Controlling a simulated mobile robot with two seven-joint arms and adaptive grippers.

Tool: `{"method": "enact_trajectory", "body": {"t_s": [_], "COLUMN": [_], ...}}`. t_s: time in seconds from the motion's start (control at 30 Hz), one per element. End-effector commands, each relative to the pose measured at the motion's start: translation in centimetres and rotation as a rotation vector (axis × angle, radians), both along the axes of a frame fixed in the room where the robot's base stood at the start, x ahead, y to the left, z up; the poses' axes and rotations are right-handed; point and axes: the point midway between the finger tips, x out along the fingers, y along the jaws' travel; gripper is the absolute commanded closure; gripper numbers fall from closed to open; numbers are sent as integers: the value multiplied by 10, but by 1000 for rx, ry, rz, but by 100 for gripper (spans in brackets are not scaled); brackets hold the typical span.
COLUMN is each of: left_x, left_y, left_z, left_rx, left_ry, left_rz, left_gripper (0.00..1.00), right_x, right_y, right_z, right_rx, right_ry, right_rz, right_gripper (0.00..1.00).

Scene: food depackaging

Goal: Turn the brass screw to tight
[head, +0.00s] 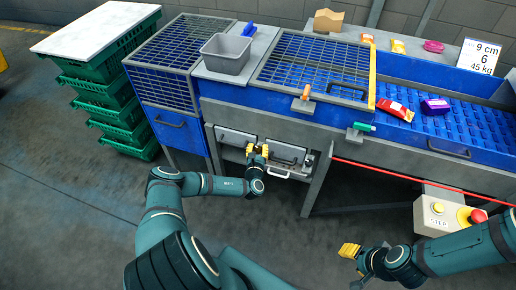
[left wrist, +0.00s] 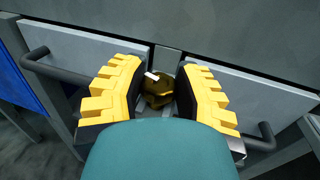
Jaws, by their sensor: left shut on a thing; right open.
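The brass screw (left wrist: 158,93) shows as a round, shiny knob in the left wrist view, with a small white mark (left wrist: 152,76) at its upper left. My left gripper (left wrist: 160,82) is shut on the screw, with one yellow finger on each side of it. My own wrist hides the lower part of this view. In the head view my left gripper (head: 257,152) is at the front of the machine between two grey panels, and the screw is too hidden to make out. My right gripper (head: 349,251) is open and empty, low over the floor at right.
Grey panels with dark handles (left wrist: 50,68) flank the screw. Above are a blue machine with a mesh guard (head: 318,60), an orange-handled clamp (head: 304,98) and a green-handled clamp (head: 358,131). A stop-button box (head: 440,213) is near my right arm.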

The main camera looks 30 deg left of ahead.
Motion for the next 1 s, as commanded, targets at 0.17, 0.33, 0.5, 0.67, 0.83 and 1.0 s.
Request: {"method": "enact_trajectory", "body": {"t_s": [0.17,0.33,0.5,0.67,0.83,1.0], "left_x": [0,0,0,0,0,0], "left_y": [0,0,1,1,1,1], "left_z": [0,0,-1,-3,-5,-6], "left_rx": [1,5,7,7,7,10], "left_ry": [2,2,5,5,5,6], "left_rz": [-41,-124,-265,-418,-579,-741], "left_gripper": [100,100,100,100,100,100], "right_x": [0,1,0,-2,-7,-2], "right_y": [0,0,0,0,1,1], "right_z": [1,2,-1,-12,-31,-55], "right_rx": [0,0,0,2,4,1], "right_ry": [-1,-2,-1,6,16,4], "right_rz": [0,-2,0,4,13,10], "right_gripper": [53,53,53,53,53,53]}}
